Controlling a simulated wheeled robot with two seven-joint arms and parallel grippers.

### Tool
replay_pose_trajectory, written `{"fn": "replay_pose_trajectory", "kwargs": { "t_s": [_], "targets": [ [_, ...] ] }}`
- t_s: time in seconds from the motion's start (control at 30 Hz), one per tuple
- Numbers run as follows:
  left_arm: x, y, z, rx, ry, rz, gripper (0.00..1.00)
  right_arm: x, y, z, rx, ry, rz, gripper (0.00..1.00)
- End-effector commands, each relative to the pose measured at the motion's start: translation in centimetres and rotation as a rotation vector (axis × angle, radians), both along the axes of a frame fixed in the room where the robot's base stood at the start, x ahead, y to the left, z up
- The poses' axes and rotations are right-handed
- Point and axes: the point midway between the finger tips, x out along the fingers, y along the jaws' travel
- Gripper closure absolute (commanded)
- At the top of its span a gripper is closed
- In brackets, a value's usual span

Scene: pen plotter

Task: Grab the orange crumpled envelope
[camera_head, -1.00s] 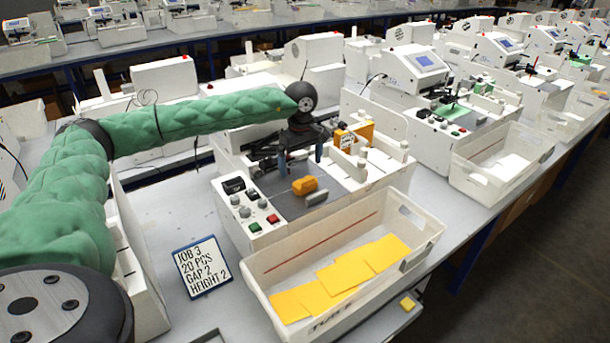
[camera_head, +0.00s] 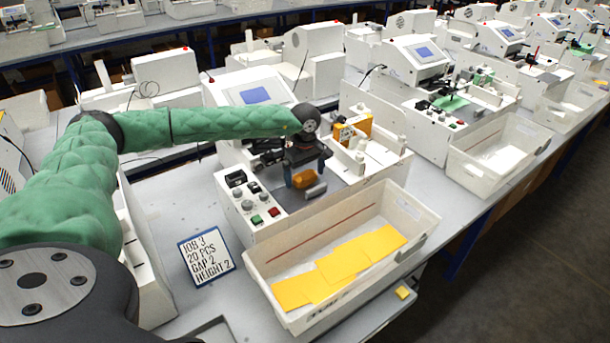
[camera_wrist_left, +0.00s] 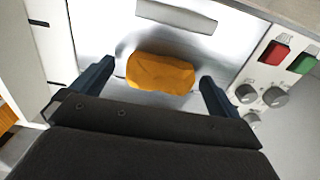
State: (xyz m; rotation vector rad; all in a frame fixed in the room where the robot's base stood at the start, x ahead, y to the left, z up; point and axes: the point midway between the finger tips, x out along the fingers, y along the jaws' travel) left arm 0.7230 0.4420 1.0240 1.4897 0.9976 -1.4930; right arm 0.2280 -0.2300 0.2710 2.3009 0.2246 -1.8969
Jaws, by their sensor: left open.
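The orange crumpled envelope (camera_head: 304,179) lies on the grey bed of the plotter machine in front of me, partly hidden by my gripper in the head view. In the left wrist view the envelope (camera_wrist_left: 161,73) is a rounded, creased orange lump. My left gripper (camera_head: 304,178) is open right above the envelope. In the wrist view its two dark fingers (camera_wrist_left: 158,88) stand on either side of the envelope, with a gap on each side. My right gripper is not in view.
A grey metal block (camera_head: 316,191) lies beside the envelope on its near side. Knobs and red and green buttons (camera_head: 273,211) sit on the machine's left panel. A white bin (camera_head: 400,208) with flat yellow envelopes stands in front. A job sign (camera_head: 206,256) lies at left.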

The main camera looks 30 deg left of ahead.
Motion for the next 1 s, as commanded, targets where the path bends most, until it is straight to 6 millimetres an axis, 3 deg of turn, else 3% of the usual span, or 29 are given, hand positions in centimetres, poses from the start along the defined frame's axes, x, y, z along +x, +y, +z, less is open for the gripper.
{"fn": "replay_pose_trajectory", "kwargs": {
  "t_s": [0.37, 0.6, 1.0],
  "targets": [
    [-0.04, -0.01, -0.7, 0.0, 0.001, -0.001, 0.02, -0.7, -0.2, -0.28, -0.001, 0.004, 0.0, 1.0],
    [-0.04, -0.01, -0.67, 0.0, 0.0, -0.001, 0.46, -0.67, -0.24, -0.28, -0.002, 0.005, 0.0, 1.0],
    [-0.01, 0.0, -0.57, 0.0, 0.0, 0.0, 0.47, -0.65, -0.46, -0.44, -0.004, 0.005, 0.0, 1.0]
  ]
}}
